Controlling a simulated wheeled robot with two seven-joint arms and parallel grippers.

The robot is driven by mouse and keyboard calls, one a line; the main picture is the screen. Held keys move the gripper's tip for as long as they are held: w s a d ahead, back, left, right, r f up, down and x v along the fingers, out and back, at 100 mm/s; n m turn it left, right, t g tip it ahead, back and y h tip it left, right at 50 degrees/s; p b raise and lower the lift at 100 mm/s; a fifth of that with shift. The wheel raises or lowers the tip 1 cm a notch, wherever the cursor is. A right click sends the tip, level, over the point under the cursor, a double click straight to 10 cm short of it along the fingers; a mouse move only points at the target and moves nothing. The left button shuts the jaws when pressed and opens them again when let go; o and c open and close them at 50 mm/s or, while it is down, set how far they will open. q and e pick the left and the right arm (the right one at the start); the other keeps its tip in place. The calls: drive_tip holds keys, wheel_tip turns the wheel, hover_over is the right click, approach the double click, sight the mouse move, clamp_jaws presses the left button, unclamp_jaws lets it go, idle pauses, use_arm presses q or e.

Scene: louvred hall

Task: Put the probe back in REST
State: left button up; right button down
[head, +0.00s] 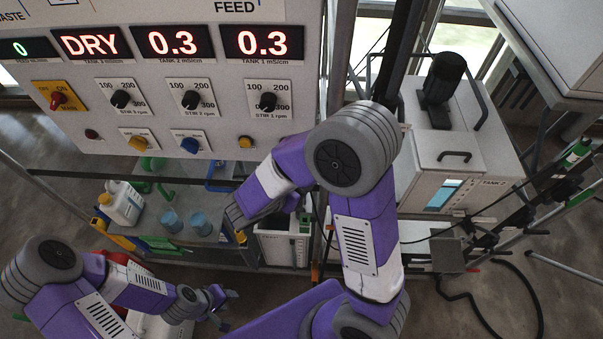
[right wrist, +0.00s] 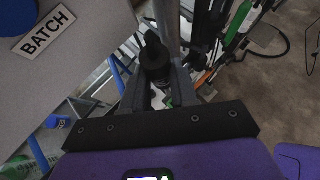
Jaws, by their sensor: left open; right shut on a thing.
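My right gripper (right wrist: 152,95) is shut on a black probe (right wrist: 154,58), which sits between the two fingers in the right wrist view. In the head view my right gripper (head: 238,218) is partly hidden by its own wrist, near the edge of the bench under the panel, and I cannot make out the probe there. I cannot read a REST label in either view, so the place of REST cannot be told. My left gripper (head: 217,318) is open and empty, low at the left in the head view.
A control panel (head: 165,85) with red displays stands at the back. White jug (head: 122,203) and blue cups (head: 200,223) stand on the bench. A white bin (head: 283,246) is right of my right gripper. Tank 2 (head: 440,150) is at the right. A BATCH sign (right wrist: 44,34) is at upper left.

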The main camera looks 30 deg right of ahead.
drive_tip(key=b, duration=0.8)
hover_over(301, 224)
wheel_tip(301, 224, down, 9)
drive_tip(key=shift+r+m+g, duration=0.2)
drive_tip(key=shift+m+g, duration=0.1)
idle(0.8)
drive_tip(key=shift+f+b, duration=3.3)
drive_tip(key=shift+f, duration=0.65)
drive_tip(key=c, duration=0.8)
unclamp_jaws()
